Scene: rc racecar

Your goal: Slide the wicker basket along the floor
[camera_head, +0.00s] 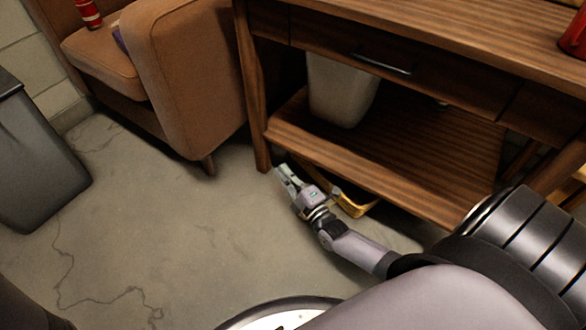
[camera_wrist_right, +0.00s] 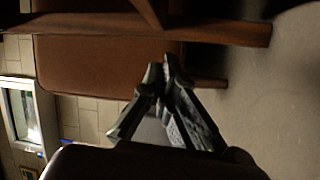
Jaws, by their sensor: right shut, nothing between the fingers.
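A yellow-gold rim and side, which looks like the wicker basket (camera_head: 355,201), shows on the floor under the low shelf of the wooden table in the head view. Most of it is hidden by the shelf and my right arm. My right gripper (camera_head: 284,178) is low near the floor, just left of the basket, by the table's front left leg. In the right wrist view the gripper (camera_wrist_right: 160,74) has its fingertips together with nothing between them. The basket does not show clearly in that view. I cannot tell whether the gripper touches the basket. My left gripper is out of view.
The wooden table (camera_head: 350,165) stands over the basket, and its legs are close to my right gripper. A pale bin (camera_head: 340,88) is on its shelf. A brown armchair (camera_head: 190,80) stands behind left, and a grey bin (camera_head: 35,160) at far left. The floor between is clear.

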